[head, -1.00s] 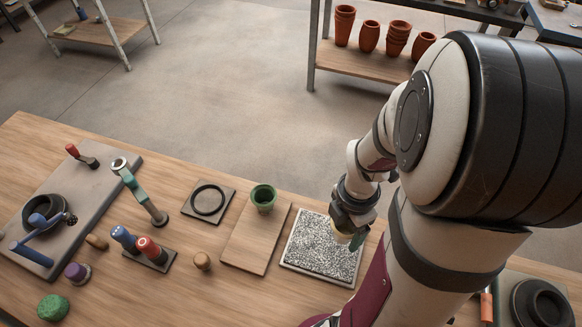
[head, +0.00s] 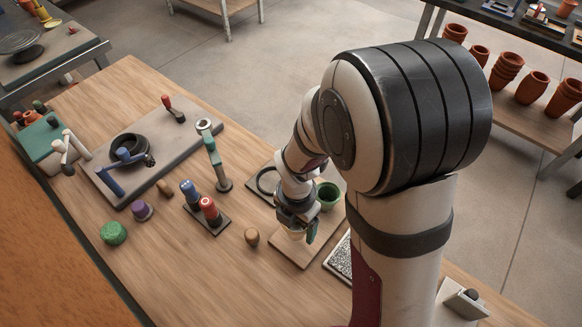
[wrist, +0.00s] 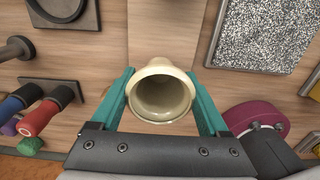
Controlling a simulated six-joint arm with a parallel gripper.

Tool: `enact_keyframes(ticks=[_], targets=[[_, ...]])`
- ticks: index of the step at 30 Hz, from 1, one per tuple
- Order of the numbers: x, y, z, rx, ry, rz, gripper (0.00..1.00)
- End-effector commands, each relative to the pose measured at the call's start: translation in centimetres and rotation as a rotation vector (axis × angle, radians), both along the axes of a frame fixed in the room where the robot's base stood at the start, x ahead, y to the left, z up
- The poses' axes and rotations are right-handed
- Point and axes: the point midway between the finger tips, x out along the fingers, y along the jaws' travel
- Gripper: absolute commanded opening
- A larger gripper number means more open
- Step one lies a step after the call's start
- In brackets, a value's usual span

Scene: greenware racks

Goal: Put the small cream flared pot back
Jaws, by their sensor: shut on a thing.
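My gripper (head: 298,226) is shut on the small cream flared pot (wrist: 162,95). In the wrist view, the pot sits between the two teal fingers with its open mouth facing the camera. In the head view only a little of the pot (head: 293,236) shows below the fingers. They are over the plain wooden board (head: 288,256), with the green pot (head: 328,194) close by. I cannot tell how far the cream pot is above the board.
The speckled mat (head: 341,260) lies right of the board, partly behind my arm. A dark plate with a black ring (head: 267,181) is at the board's far left. A wooden knob (head: 252,236) and red and blue handled tools (head: 209,208) stand to the left.

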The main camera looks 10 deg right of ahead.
Motion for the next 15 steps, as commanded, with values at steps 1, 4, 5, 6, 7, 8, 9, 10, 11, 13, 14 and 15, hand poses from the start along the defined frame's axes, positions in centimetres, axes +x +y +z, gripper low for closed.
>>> enact_keyframes(ticks=[1, 4, 5, 6, 7, 8, 9, 10, 11, 13, 14, 15], targets=[[0.0, 0.2, -0.8, -0.001, 0.005, 0.000, 0.34], [0.0, 0.2, -2.9, -0.001, 0.006, -0.003, 0.34], [0.0, 0.2, -3.4, -0.001, 0.006, -0.002, 0.34], [0.0, 0.2, -3.8, -0.001, 0.004, -0.002, 0.34], [0.0, 0.2, -4.0, 0.000, 0.003, -0.002, 0.34], [0.0, 0.2, -4.1, 0.000, 0.001, -0.002, 0.34], [0.1, 0.2, -4.1, 0.000, 0.000, -0.003, 0.34], [0.1, 0.2, -4.1, 0.000, 0.000, -0.003, 0.34], [0.1, 0.2, -4.1, 0.000, 0.000, -0.003, 0.34], [0.1, 0.2, -4.1, 0.000, 0.000, -0.003, 0.34], [0.1, 0.2, -4.1, 0.000, 0.000, -0.003, 0.34], [0.1, 0.2, -4.2, 0.000, 0.000, -0.003, 0.34]])
